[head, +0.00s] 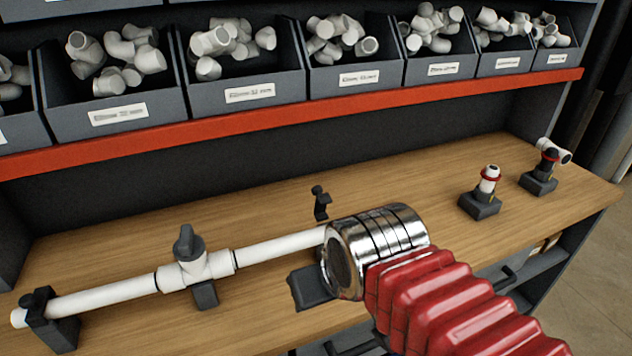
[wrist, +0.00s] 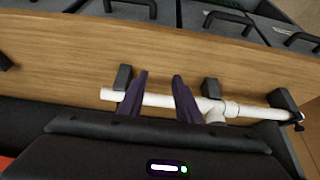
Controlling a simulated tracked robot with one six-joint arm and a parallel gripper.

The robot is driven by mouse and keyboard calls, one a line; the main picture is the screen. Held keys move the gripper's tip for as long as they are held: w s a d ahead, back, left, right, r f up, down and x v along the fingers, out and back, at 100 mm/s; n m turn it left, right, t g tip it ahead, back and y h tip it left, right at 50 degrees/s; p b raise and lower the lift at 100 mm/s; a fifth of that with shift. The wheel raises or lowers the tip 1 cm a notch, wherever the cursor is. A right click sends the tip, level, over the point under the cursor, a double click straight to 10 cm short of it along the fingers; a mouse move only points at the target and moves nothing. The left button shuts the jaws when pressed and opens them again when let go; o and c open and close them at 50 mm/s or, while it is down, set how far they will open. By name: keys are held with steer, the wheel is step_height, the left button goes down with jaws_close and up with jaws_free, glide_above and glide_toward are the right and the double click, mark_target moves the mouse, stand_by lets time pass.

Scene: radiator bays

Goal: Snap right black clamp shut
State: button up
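A white pipe (head: 110,297) with a grey-handled valve (head: 188,256) lies along the bench; it also shows in the wrist view (wrist: 255,112). The right black clamp's dark base (head: 308,288) is partly hidden by my arm. A black upright piece (head: 321,202), which looks like its raised arm, stands behind the pipe. In the wrist view a black block (wrist: 122,77) beside the pipe's left end looks like that base. My gripper (wrist: 161,75) is open and empty, its two dark fingers apart over the pipe near that block. Whether it touches the clamp is hidden.
The left black clamp (head: 48,318) is closed around the pipe's other end. A black support (head: 204,294) stands under the valve. Two small stands with fittings (head: 480,200) (head: 541,178) are at the right. Bins of fittings (head: 240,90) line the shelf behind a red edge (head: 300,120).

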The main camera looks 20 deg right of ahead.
steer(key=shift+o, duration=0.4)
steer(key=shift+o, duration=0.6)
steer(key=shift+w+r, duration=0.1)
step_height(320, 180, up, 13)
steer(key=g, duration=0.6)
glide_above(317, 186)
steer(key=shift+w, duration=0.1)
step_height(317, 186, down, 14)
steer(key=shift+r, duration=0.1)
